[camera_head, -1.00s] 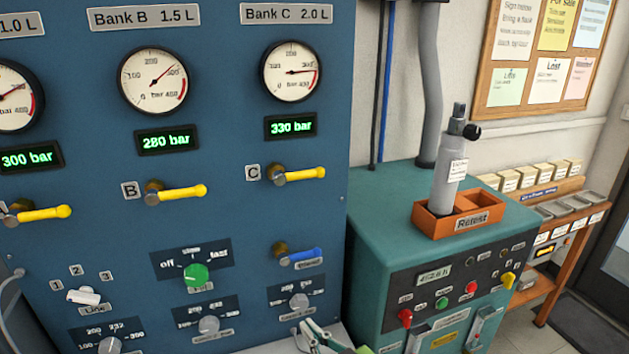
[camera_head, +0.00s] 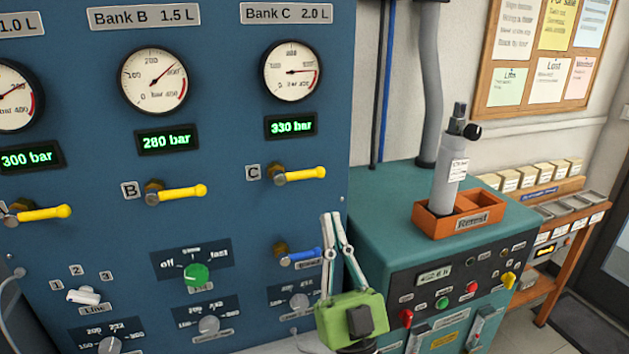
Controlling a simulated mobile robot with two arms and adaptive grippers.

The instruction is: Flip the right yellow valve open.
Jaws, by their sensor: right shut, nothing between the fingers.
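The right yellow valve (camera_head: 302,175), beside the label C, is on the blue panel (camera_head: 225,130) under the 330 bar display. Its handle lies roughly horizontal, pointing right. The yellow valve beside label B (camera_head: 180,194) and another at the far left (camera_head: 42,213) lie the same way. My right gripper (camera_head: 334,216) points upward, below and to the right of valve C and apart from it. Its fingers are closed together at the tips and empty. My left gripper is not in view.
A teal cabinet (camera_head: 385,210) with buttons stands right of the panel. An orange Retest tray (camera_head: 430,226) on it holds a grey cylinder (camera_head: 447,180). A green knob (camera_head: 197,274) sits lower on the panel. The space right of valve C, before the pipes, is clear.

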